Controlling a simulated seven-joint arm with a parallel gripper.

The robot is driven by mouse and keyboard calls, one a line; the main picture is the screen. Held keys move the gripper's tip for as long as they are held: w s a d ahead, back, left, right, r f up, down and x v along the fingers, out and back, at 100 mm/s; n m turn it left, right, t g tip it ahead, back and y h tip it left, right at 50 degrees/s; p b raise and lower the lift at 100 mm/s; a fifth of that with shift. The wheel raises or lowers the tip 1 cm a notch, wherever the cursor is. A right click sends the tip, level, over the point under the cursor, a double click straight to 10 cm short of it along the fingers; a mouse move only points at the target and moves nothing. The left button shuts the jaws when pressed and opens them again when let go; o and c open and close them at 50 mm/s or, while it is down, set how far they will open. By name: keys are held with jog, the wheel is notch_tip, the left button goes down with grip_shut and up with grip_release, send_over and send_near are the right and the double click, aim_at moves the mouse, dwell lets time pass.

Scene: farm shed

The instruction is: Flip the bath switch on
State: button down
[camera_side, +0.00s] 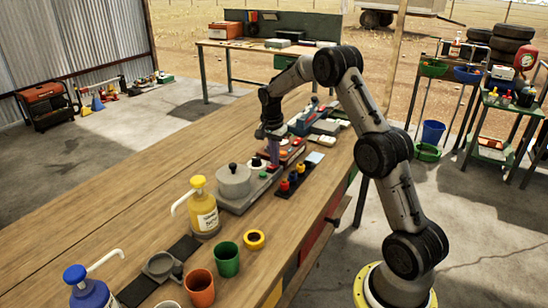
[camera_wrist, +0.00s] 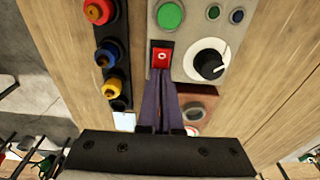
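A small red rocker switch (camera_wrist: 162,55) with a white mark sits in a dark frame on a grey panel (camera_wrist: 187,42), in the wrist view. It is too small to make out in the side view. The panel seems to belong to the grey unit with a round lidded pot (camera_side: 233,181). My gripper (camera_wrist: 161,84) points down at the panel, its dark purple fingers together and nothing seen between them. The fingertips are right beside the switch's near edge; I cannot tell whether they touch. In the side view my gripper (camera_side: 274,162) is low over the unit's far end.
The panel also carries a green button (camera_wrist: 171,15) and a black-and-white knob (camera_wrist: 210,64). A dark strip with red, blue and yellow knobs (camera_wrist: 113,86) lies beside it. A yellow pump bottle (camera_side: 204,212) and cups stand nearer. The bench's left side is clear.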

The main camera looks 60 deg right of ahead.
jog(key=shift+s+a+f, duration=0.15)
jog(key=shift+a+f, duration=0.15)
jog(key=shift+f, duration=0.05)
jog(key=shift+s+a+f, duration=0.1)
jog(key=shift+a, duration=0.7)
notch_tip(320, 180, up, 15)
jog(key=a, duration=0.2)
jog(key=shift+w+f, duration=0.15)
jog(key=shift+w, duration=0.05)
jog(key=shift+d+h, duration=0.45)
jog(key=shift+h, duration=0.05)
